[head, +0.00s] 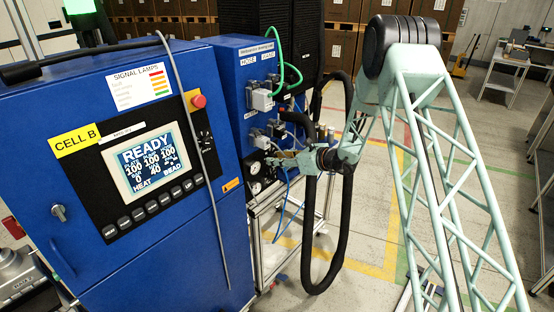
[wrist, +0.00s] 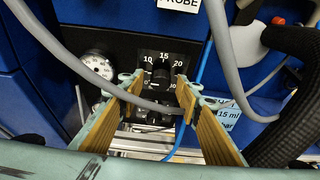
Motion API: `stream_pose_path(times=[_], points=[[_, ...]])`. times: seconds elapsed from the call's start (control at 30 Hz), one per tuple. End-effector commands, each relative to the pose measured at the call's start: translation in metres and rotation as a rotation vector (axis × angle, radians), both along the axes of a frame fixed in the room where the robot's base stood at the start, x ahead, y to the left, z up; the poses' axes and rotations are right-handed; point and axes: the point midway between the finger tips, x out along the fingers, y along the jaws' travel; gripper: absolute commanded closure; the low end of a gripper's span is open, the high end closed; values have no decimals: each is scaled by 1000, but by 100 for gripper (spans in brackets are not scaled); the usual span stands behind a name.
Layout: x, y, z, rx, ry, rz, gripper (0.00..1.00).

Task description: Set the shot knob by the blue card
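The shot knob (wrist: 160,76) is a small black knob on a black dial plate with white numbers, 15 at the top, 10 to its left and 20 to its right. Its pointer direction is too small to tell. My gripper (wrist: 158,88) is open, one finger on each side of the knob in the wrist view, with gaps to it. I cannot tell whether the fingertips reach its depth. The blue card (wrist: 228,114) reads "15 ml" and "bar", partly hidden by my right finger. In the head view my gripper (head: 278,160) is at the blue cabinet's side panel.
A grey cable (wrist: 140,99) crosses between my fingers below the knob. A pressure gauge (wrist: 98,65) sits left of the knob. A thick black hose (wrist: 288,95) hangs at the right. The blue cabinet (head: 215,250) has a screen (head: 147,162) reading READY.

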Motion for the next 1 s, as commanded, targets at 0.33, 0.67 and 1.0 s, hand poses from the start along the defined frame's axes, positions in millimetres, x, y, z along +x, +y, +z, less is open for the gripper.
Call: stream_pose_path(times=[0.33,0.67,1.0], points=[[3,3,-1,0,0,-1,68],[3,3,-1,0,0,-1,91],[3,2,-1,9,13,-1,92]])
